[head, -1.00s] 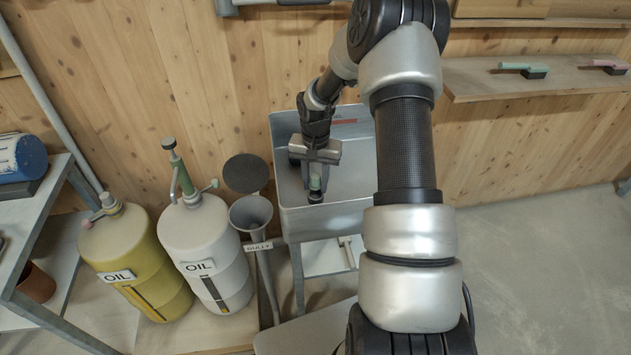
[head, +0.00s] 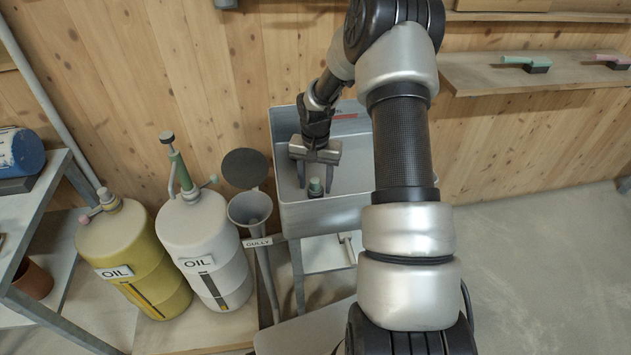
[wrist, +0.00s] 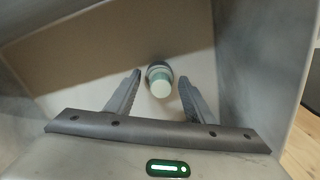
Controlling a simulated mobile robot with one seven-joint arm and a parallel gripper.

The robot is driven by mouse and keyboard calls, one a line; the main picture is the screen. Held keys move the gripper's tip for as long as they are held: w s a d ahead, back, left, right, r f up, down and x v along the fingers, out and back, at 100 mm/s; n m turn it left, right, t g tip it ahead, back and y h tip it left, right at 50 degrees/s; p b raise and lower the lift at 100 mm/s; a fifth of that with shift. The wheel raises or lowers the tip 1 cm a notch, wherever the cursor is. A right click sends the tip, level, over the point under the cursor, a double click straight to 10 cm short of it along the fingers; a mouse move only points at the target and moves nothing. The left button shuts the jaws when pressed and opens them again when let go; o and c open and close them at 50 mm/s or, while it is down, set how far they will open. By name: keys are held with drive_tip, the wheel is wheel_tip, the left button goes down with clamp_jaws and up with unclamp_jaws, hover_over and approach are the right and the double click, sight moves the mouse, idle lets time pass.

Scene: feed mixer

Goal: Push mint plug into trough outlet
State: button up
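The mint plug (head: 315,187) stands upright inside the grey metal trough (head: 335,215), near its front wall. A dark collar surrounds its lower part. The plug also shows in the wrist view (wrist: 160,86), just beyond and between my fingertips. My gripper (head: 315,183) points down into the trough with its fingers open on either side of the plug. In the wrist view, the fingers (wrist: 160,76) are spread with a gap to the plug on both sides. The outlet itself is hidden beneath the plug, so I cannot tell how deep the plug sits.
The trough walls enclose my gripper closely. A funnel labelled GULLY (head: 250,208), a white oil can (head: 205,245) and a yellow oil can (head: 135,255) stand to the left. A wall shelf (head: 540,78) with brushes is at the right. Open floor lies at lower right.

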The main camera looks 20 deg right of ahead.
drive_tip(key=shift+r, duration=0.1)
wheel_tip(320, 180, up, 17)
drive_tip(key=p, duration=0.3)
idle(0.4)
drive_tip(key=shift+r, duration=0.15)
wheel_tip(320, 180, up, 10)
drive_tip(key=n+t, duration=0.1)
drive_tip(key=n, duration=0.1)
hover_over(316, 181)
drive_tip(key=s+a, duration=0.4)
drive_tip(key=s, duration=0.1)
drive_tip(key=s+a+r+n+t, duration=0.25)
drive_tip(key=s+a+r, duration=0.2)
drive_tip(key=s, duration=0.65)
drive_tip(key=s+a+r+n+t, duration=0.25)
drive_tip(key=s+r, duration=0.25)
drive_tip(key=s, duration=0.6)
wheel_tip(316, 181, up, 16)
drive_tip(key=p, duration=1.5)
drive_tip(key=shift+w+f+p, duration=0.2)
drive_tip(key=shift+w+p, duration=0.05)
drive_tip(key=shift+p, duration=0.05)
drive_tip(key=shift+d+f, duration=0.1)
